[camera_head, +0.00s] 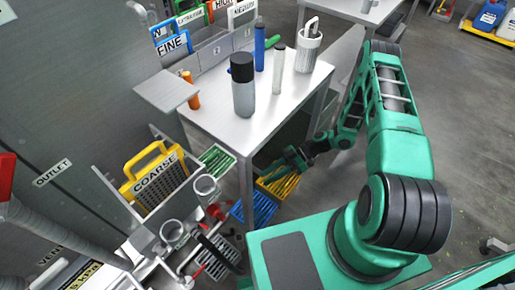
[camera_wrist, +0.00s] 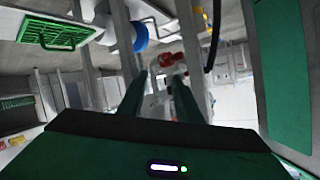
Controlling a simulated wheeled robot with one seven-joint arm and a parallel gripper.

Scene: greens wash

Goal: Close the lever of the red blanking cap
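The red blanking cap (camera_head: 217,211) sits low on the pipework at the lower middle of the head view, beside a pale pipe end. A red fitting (camera_wrist: 172,60), seemingly the same cap, shows in the wrist view beyond the fingers. Its lever is too small to tell apart, so I cannot tell its position. My gripper (camera_head: 276,174) is right of the cap, by the table leg and above the yellow crate. In the wrist view my gripper (camera_wrist: 160,88) has its two dark green fingers apart, with nothing seen held between them.
A metal table (camera_head: 215,114) with bottles stands behind; its front leg (camera_head: 247,188) is between my gripper and the cap. Yellow (camera_head: 291,183) and blue (camera_head: 262,208) crates are below. A black hose (camera_head: 214,249) curves near the cap. The yellow COARSE screen (camera_head: 140,162) stands left.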

